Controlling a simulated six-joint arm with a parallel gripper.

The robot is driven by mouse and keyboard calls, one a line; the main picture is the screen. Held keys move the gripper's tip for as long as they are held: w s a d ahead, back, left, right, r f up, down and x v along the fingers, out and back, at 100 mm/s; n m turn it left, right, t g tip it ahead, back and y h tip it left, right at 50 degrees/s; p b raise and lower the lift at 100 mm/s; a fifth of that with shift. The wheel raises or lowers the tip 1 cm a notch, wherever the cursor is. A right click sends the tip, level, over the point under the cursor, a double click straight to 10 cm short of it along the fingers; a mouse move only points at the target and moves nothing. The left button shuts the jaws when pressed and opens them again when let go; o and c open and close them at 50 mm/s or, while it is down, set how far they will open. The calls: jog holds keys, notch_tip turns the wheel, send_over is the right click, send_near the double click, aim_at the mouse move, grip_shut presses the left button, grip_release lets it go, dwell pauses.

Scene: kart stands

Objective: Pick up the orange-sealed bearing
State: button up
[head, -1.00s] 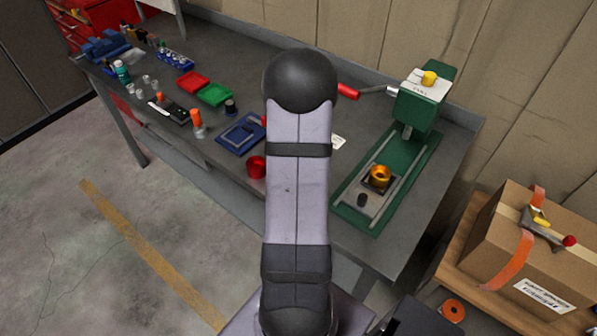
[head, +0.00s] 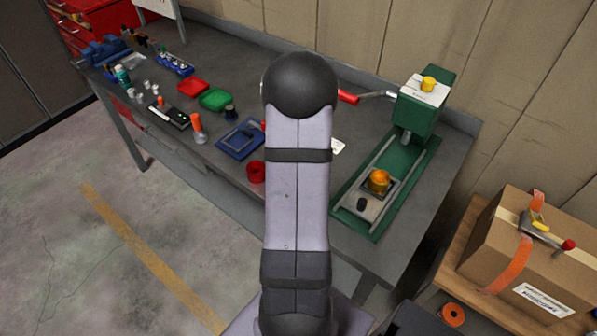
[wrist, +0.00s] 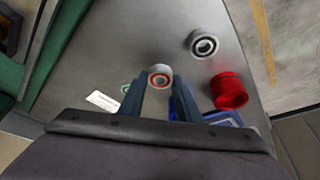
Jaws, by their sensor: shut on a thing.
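In the wrist view my gripper (wrist: 160,92) is shut on a small bearing (wrist: 160,76) with an orange ring on its face. The bearing sits between the two fingertips, its ringed face toward the camera. Whether it still touches the bench top cannot be told. A second bearing (wrist: 203,44), with a dark ring and pale metal rim, lies on the bench up and to the right, apart from my gripper. In the head view my own arm hides the gripper and the held bearing.
A red cylinder (wrist: 229,91) stands right of the gripper, and shows in the head view (head: 256,172). A blue tray (head: 240,139) is close by. The green press (head: 420,105) with a gold part (head: 379,181) stands at the right. The bench's front edge is near.

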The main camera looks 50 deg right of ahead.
notch_tip(320, 180, up, 8)
jog(key=shift+r+b, duration=0.2)
jog(key=shift+b, duration=0.25)
